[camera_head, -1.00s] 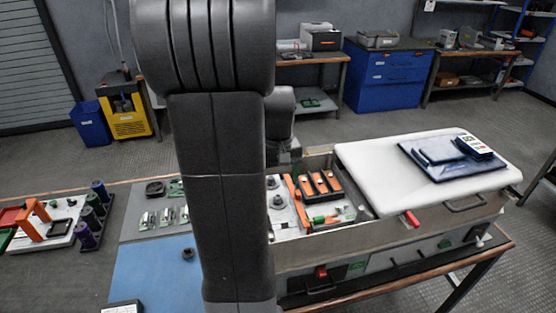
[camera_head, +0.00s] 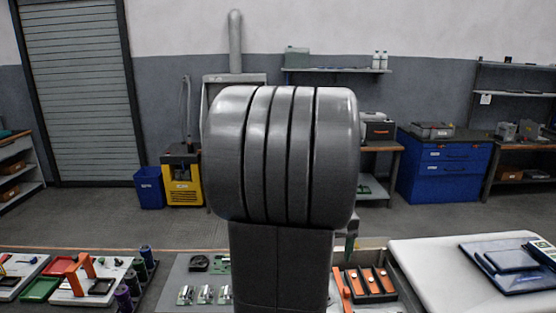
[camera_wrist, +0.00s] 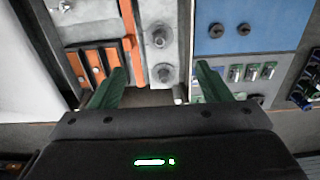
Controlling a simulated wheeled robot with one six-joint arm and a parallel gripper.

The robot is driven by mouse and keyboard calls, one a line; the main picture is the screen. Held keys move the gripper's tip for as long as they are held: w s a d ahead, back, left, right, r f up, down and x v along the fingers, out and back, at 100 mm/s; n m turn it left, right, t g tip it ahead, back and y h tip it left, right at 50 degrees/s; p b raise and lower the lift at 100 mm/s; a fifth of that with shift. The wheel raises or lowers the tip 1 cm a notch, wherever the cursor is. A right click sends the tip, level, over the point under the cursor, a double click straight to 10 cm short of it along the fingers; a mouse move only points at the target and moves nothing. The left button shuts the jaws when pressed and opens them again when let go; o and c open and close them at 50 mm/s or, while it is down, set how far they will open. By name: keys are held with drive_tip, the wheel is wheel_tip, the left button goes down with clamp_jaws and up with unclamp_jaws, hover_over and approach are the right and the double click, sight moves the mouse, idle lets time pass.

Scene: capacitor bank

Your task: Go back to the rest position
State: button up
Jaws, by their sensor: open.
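My gripper (camera_wrist: 155,88) shows in the wrist view with two green fingers spread wide apart. It is open, and nothing is between the fingers. It hangs above the bench, near the capacitor tray with orange-topped blocks (camera_wrist: 97,68) and two grey round terminals (camera_wrist: 160,37). In the head view my arm fills the middle and hides part of the bench; the gripper itself is not clearly visible there. The orange-topped blocks (camera_head: 371,281) show right of my arm.
A white lid (camera_head: 430,262) with a dark blue tray (camera_head: 510,262) on it lies at the right. Blue cabinet (camera_head: 445,170) and yellow machine (camera_head: 184,180) stand behind across open floor.

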wheel_tip(320, 180, down, 11)
drive_tip(key=shift+r+p, duration=0.1)
drive_tip(key=shift+p, duration=0.25)
drive_tip(key=shift+a, duration=0.1)
